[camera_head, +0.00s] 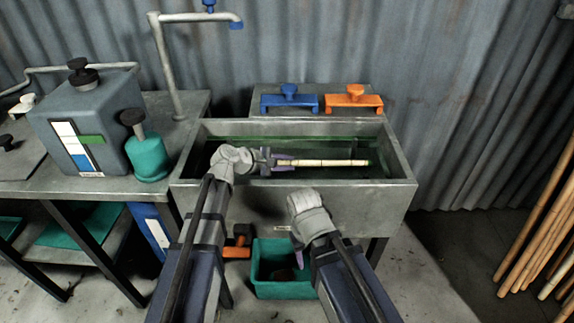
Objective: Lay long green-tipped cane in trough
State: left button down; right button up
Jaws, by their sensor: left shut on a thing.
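A pale cane (330,163) with a small green tip at its right end lies level over the grey metal trough (402,172). My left gripper (272,162) is shut on the cane near its left end. I cannot tell whether the cane touches what is in the trough or is held just above it. The trough is dark inside with a greenish tint. My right gripper (299,249) is in front of the trough, low and pointing down, with its fingers mostly hidden by its own wrist.
A blue clamp (289,101) and an orange clamp (350,102) sit on a ledge behind the trough. A grey tank (90,125) and a teal bottle (149,157) stand on the left bench. A green bin (283,285) is below. Loose canes (545,225) lean at right.

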pick_arm(q)
jog(key=shift+f+b, duration=0.6)
jog(key=shift+f, duration=0.1)
jog(key=shift+r, duration=0.1)
jog(key=c, duration=0.7)
grip_release()
jog(key=shift+r+p, duration=0.45)
jog(key=shift+p, duration=0.05)
jog(key=shift+p+v, duration=3.15)
jog(key=shift+v, duration=2.95)
